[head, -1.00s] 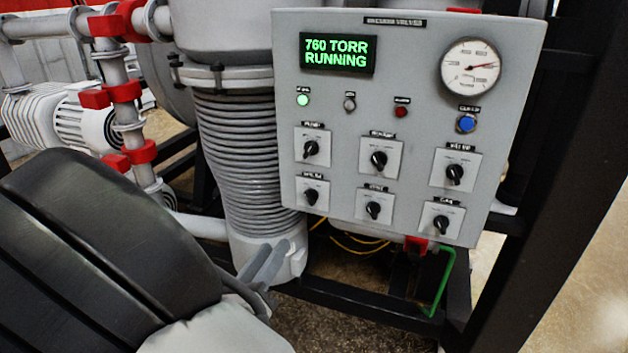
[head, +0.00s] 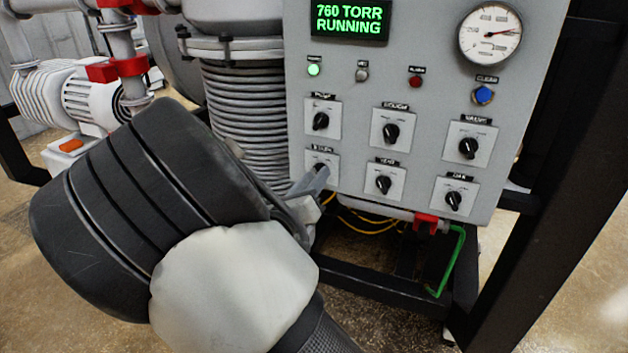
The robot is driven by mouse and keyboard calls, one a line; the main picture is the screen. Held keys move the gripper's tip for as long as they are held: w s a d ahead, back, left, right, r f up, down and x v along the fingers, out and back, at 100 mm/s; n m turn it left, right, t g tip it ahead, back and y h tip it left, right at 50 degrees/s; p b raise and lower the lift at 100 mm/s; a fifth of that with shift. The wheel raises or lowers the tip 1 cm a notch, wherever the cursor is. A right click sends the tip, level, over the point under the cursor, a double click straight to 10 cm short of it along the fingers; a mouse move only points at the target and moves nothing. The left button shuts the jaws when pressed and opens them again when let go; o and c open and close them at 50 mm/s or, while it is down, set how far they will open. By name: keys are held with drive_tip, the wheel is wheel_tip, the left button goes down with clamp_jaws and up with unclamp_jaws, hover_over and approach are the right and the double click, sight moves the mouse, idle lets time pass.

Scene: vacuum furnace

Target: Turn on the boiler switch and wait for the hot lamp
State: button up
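The switch at the lower left of the grey control panel, whose blurred label looks like boiler (head: 320,158), is partly covered by my gripper; its knob is hidden. My gripper (head: 318,179) reaches in from the lower left, its fingertips overlapping that switch in the head view. I cannot tell whether they touch it, or whether a gap lies between the fingers. The hot lamp (head: 362,74), a small grey lamp in the panel's lamp row, is unlit. The green lamp (head: 313,70) to its left is lit. The display (head: 349,18) reads 760 TORR RUNNING.
Other black rotary knobs sit close by: the pump switch (head: 321,121) above and another switch (head: 383,184) to the right. A red lamp (head: 415,82), blue button (head: 484,95) and gauge (head: 490,32) are further right. The ribbed column (head: 245,115) stands left of the panel.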

drive_tip(key=shift+w, duration=0.2)
drive_tip(key=shift+c, duration=0.4)
clamp_jaws()
